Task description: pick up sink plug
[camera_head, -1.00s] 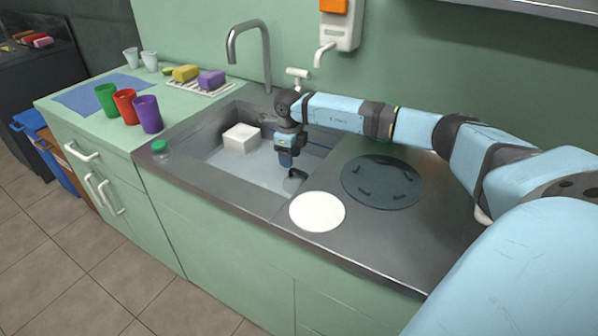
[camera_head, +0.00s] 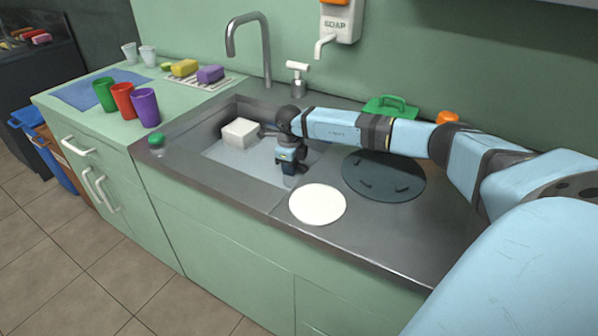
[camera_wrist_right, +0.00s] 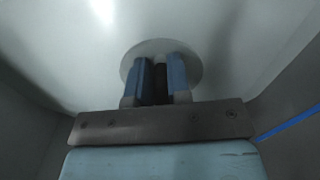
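My right gripper (camera_head: 290,168) points down into the steel sink, near its right front corner. In the right wrist view, its two blue fingers (camera_wrist_right: 160,80) stand close on both sides of a dark upright piece, which looks like the handle of the sink plug (camera_wrist_right: 160,75). The dark piece fills the narrow gap, so the gripper looks shut on it. A pale round disc (camera_wrist_right: 133,62) lies around the fingertips at the sink floor; I cannot tell whether it is the plug's base or the drain. In the head view the plug is mostly hidden by the gripper. My left gripper is out of view.
A white block (camera_head: 240,132) sits in the sink (camera_head: 215,185). A white disc (camera_head: 317,204) and a dark round plate (camera_head: 384,177) lie right of it. The tap (camera_head: 265,50) stands behind, and cups (camera_head: 145,108) and sponges (camera_head: 210,74) at left.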

